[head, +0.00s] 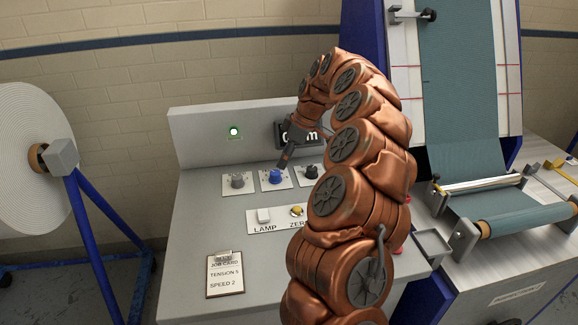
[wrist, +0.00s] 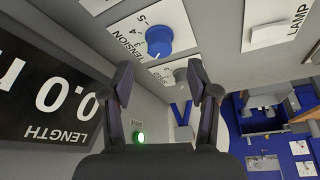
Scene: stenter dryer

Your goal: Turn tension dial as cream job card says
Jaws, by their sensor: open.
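The blue tension dial (head: 276,176) is the middle of three knobs on the grey console. In the wrist view the blue dial (wrist: 158,36) sits beside the word TENSION and a scale with 3, 4 and 5 legible; its exact setting is unclear. The cream job card (head: 225,272) lies on the console front in a brown-edged clip holder and reads TENSION 5, SPEED 2. My gripper (head: 285,159) is just above the blue dial in the head view.
A grey knob (head: 237,181) and a black knob (head: 311,172) flank the dial. Below are the LAMP switch (head: 264,216) and a yellow ZERO button (head: 297,211). A length display (wrist: 45,100) is close to my gripper. A green light (head: 234,131) is lit.

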